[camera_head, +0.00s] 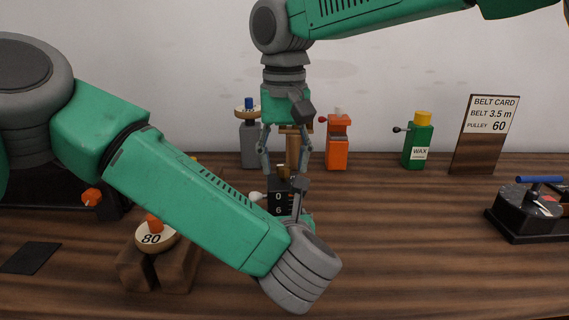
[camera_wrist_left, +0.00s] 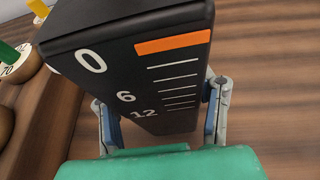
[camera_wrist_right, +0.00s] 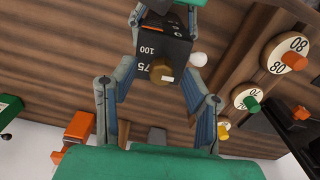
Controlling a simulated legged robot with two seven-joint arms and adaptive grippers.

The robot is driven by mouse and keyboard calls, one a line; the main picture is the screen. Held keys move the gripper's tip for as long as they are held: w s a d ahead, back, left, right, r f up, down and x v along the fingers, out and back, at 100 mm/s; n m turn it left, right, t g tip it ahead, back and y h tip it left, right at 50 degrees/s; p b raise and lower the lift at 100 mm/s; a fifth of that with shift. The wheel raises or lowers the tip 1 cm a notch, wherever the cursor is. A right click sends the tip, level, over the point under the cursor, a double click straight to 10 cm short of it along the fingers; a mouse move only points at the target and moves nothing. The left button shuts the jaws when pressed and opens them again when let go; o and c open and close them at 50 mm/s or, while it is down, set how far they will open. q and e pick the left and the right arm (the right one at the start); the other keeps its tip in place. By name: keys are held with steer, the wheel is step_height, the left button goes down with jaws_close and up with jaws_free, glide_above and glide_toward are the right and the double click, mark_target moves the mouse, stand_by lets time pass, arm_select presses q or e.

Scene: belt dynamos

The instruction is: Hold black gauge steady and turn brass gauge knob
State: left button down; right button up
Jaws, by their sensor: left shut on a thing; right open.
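The black gauge (camera_head: 281,201) stands upright at the table's middle, with white numbers and an orange bar on its face. In the left wrist view the gauge (camera_wrist_left: 150,60) fills the space between the fingers of my left gripper (camera_wrist_left: 160,100), which is shut on it. In the head view my left forearm and wrist hide much of that grip. The brass knob (camera_wrist_right: 161,70) is on top of the gauge. My right gripper (camera_wrist_right: 158,78) is open above it, pointing down, with a finger on either side of the knob. I cannot tell whether the fingers touch it.
A white knob (camera_wrist_right: 198,59) sticks out from the gauge's side. An orange device (camera_head: 338,146) and a green wax bottle (camera_head: 417,145) stand behind. A belt card (camera_head: 490,114) stands at the right. A disc marked 80 (camera_head: 151,239) sits on a wooden stand.

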arm_select(q)
steer(key=shift+f, duration=0.2)
arm_select(e)
steer(key=shift+f, duration=0.3)
jaws_close()
